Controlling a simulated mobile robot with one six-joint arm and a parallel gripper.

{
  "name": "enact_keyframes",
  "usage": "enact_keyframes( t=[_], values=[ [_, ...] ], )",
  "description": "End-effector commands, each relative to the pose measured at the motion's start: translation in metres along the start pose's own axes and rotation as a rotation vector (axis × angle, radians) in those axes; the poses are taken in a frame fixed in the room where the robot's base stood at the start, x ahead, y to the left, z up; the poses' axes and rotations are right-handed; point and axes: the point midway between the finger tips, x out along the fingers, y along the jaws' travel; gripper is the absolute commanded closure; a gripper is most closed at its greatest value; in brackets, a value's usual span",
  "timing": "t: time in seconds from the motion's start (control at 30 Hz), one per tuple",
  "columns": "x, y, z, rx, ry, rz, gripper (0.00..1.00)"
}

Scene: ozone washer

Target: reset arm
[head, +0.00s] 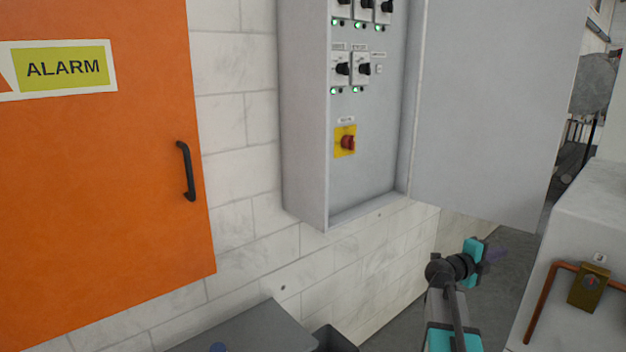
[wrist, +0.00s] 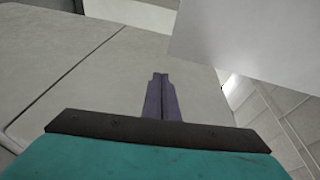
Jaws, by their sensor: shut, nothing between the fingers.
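My gripper (head: 497,254) is at the lower right of the head view, on the end of my dark and teal arm. It is apart from the open cabinet door above it. In the wrist view the two purple fingers of my gripper (wrist: 160,80) lie together with nothing between them. The fingertips are small and partly blurred in the head view.
A grey control cabinet (head: 305,130) with switches and a red knob on yellow (head: 346,142) hangs on a white block wall (head: 235,120). Its door (head: 490,100) stands open. An orange alarm cabinet (head: 90,200) is at left. A pale machine (head: 590,230) with a copper pipe is at right.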

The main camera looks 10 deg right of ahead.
Motion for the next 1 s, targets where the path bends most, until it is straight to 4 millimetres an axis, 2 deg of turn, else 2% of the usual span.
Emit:
enact_keyframes(
  t=[0.03,0.1,0.37,0.57,0.77,1.0],
  values=[
    [-0.008,0.019,0.010,-0.022,-0.016,0.012,1.00],
    [-0.018,0.040,0.022,-0.054,-0.035,0.021,1.00],
    [-0.058,0.110,0.068,-0.205,-0.147,0.006,1.00],
    [-0.097,0.161,0.110,-0.337,-0.295,-0.030,1.00],
    [-0.146,0.217,0.150,-0.480,-0.481,-0.070,1.00],
    [-0.220,0.297,0.190,-0.668,-0.747,-0.108,1.00]
  ],
)
